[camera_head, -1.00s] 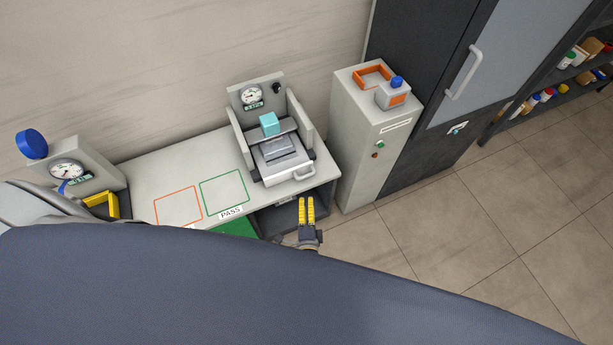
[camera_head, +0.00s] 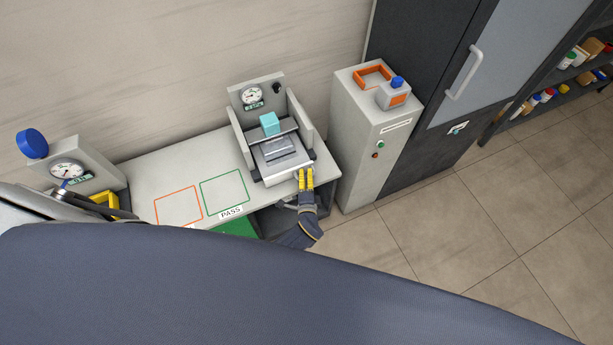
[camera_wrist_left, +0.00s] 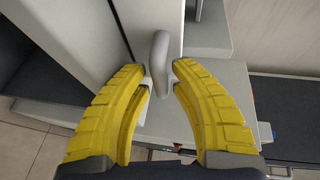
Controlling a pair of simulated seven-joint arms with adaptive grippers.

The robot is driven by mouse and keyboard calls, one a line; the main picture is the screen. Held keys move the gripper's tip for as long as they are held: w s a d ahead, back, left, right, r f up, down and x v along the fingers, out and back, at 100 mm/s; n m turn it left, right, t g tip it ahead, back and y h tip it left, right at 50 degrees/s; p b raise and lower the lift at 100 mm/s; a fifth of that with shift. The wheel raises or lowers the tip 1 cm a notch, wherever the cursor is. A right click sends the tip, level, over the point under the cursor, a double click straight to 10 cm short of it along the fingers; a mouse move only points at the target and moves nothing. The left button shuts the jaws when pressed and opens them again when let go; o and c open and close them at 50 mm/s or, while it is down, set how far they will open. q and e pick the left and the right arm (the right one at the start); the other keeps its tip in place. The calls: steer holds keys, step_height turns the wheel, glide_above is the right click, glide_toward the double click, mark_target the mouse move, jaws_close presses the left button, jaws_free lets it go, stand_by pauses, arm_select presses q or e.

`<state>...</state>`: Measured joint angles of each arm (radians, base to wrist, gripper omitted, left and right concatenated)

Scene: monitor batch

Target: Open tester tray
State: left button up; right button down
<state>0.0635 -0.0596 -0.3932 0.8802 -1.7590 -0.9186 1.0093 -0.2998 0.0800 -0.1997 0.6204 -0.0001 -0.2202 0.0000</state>
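The tester (camera_head: 258,98), a grey stand with a gauge and side walls, is on the workbench. Its pale tray (camera_head: 287,167) is at the front, below a cyan block (camera_head: 270,123). My left gripper (camera_head: 306,172) with yellow fingers is at the tray's front handle and hides most of it in the head view. In the left wrist view the grey handle (camera_wrist_left: 160,58) stands between the fingertips of my left gripper (camera_wrist_left: 162,72). The fingers are apart on either side of it, and no firm closing shows. My right gripper is not in view.
The workbench has an orange outline and a green PASS outline (camera_head: 224,192) left of the tester. A white cabinet (camera_head: 365,140) stands close on the right, bearing an orange frame and a blue-capped container (camera_head: 394,94). A second gauge (camera_head: 67,172) is at the left.

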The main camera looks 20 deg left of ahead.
arm_select(q)
steer(key=shift+o, duration=0.5)
jaws_close()
